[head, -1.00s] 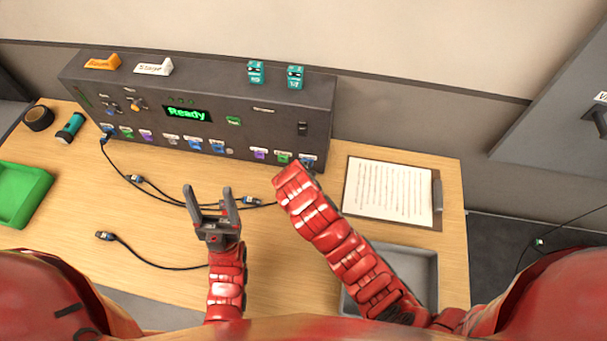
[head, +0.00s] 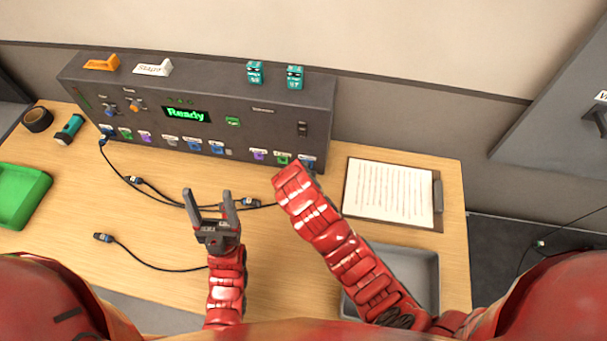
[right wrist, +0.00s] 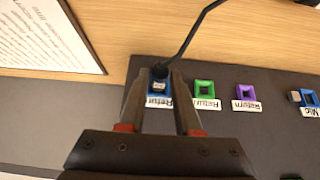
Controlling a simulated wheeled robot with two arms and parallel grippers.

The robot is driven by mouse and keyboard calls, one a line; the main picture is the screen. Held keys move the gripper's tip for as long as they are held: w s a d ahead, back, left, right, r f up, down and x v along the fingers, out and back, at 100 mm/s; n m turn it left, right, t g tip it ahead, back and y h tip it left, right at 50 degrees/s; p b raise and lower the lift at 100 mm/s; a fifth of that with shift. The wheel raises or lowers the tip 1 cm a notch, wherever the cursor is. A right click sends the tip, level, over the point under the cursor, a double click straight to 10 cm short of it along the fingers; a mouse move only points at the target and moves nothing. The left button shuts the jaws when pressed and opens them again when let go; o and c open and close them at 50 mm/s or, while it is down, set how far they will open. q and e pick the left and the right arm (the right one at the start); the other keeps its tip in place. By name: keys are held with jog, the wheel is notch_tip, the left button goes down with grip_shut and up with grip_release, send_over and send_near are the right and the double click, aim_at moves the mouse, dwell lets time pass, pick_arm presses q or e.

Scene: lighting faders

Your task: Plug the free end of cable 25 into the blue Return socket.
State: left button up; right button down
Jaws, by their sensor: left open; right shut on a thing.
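In the right wrist view my right gripper (right wrist: 163,78) is shut on a dark cable plug (right wrist: 160,71) at the blue Return socket (right wrist: 158,98). A black cable runs from the plug up the picture. The plug lines up with the socket, but I cannot tell how deep it sits. Its number is not readable. In the head view my right arm covers that gripper and plug; only a bit of the blue socket's surround (head: 309,161) shows. My left gripper (head: 209,194) is open and empty above the table, fingers pointing at the panel.
Green and purple Return sockets (right wrist: 204,88) (right wrist: 246,93) sit beside the blue one. Loose cable ends (head: 103,237) (head: 135,180) (head: 250,201) lie on the table. A clipboard (head: 388,190), a grey tray (head: 420,262) and a green tray (head: 20,190) stand around. The panel (head: 200,90) spans the back.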

jog(key=shift+w+r, duration=0.2)
jog(key=c, duration=0.9)
grip_release()
jog(key=shift+c, duration=0.2)
jog(key=o, duration=0.4)
jog(key=shift+w+f, duration=0.1)
jog(key=shift+f, duration=0.05)
